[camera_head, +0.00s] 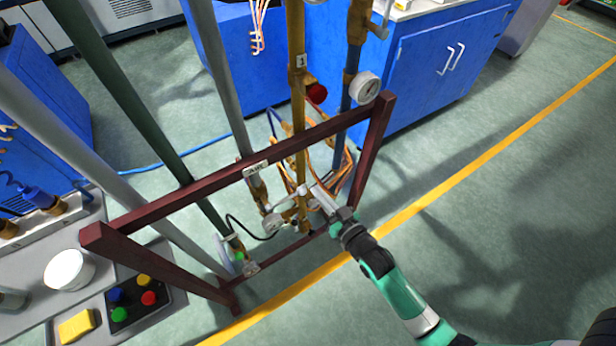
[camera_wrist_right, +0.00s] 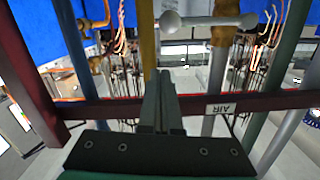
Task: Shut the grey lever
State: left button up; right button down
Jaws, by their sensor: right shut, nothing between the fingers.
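The grey lever (camera_wrist_right: 206,20) shows in the right wrist view as a bar lying across the picture with a round ball at each end, beside a yellow pipe (camera_wrist_right: 146,40). In the head view it is a small pale piece (camera_head: 301,190) low on the yellow pipe, partly hidden by my gripper. My right gripper (camera_head: 319,191) is shut and empty, its fingertips close to the lever. In the right wrist view its fingers (camera_wrist_right: 161,78) point up toward the bar, just below the ball. I cannot tell whether they touch. My left gripper is out of view.
A maroon frame (camera_head: 190,196) surrounds the upright pipes, with a crossbar near my gripper. A gauge (camera_head: 364,88) and red knob (camera_head: 317,93) sit higher up. A button box (camera_head: 137,299) and white cup (camera_head: 69,269) are at lower left. The floor at right is clear.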

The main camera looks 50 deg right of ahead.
jog(key=v, duration=0.3)
jog(key=shift+r, duration=0.1)
dwell(0.4)
